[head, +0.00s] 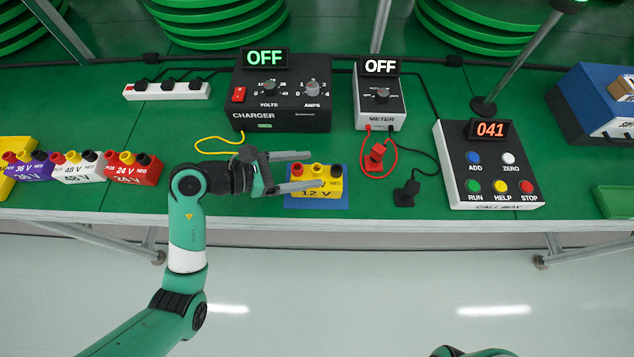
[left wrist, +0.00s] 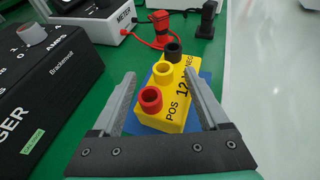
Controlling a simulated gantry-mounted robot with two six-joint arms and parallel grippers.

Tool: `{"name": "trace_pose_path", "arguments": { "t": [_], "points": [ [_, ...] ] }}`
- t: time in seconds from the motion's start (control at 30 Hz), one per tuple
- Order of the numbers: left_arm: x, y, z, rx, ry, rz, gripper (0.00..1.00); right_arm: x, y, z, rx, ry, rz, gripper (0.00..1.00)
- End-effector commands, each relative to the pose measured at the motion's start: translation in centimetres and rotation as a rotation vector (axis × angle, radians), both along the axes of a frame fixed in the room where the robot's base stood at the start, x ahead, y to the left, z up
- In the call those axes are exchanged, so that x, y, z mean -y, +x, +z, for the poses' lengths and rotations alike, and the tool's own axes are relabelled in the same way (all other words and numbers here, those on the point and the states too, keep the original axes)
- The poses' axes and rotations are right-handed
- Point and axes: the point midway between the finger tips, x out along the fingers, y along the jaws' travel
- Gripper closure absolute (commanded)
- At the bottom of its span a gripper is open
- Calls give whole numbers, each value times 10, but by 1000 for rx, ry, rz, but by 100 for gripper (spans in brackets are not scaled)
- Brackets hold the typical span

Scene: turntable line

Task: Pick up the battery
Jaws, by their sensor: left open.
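A yellow 12 V battery (head: 316,188) with red, yellow and black terminals on top sits on a blue mat (head: 298,203) near the table's front edge. It also shows in the left wrist view (left wrist: 177,120), between the spread fingers. My left gripper (head: 300,171) is open and comes at the battery from the left, with its fingertips near the battery's terminals. Whether the fingers touch it, I cannot tell. My right gripper is out of frame; only a bit of my right arm shows at the bottom.
Purple, white and red batteries (head: 132,168) stand in a row at the left. A black charger (head: 281,98) and a meter (head: 380,98) reading OFF stand behind.

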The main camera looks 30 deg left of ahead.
Motion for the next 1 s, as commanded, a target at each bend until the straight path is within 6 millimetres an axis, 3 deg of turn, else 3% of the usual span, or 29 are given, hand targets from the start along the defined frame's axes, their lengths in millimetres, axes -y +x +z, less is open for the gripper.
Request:
{"name": "trace_pose_path", "arguments": {
  "t": [0.23, 0.67, 1.0],
  "points": [
    [2, 2, 0, 0, 0, 1, 22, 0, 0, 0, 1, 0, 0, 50],
    [2, 2, -1, 0, 1, 1, 100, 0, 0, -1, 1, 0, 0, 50],
    [2, 2, -1, 0, 1, 1, 100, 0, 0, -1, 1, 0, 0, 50]
  ]
}}
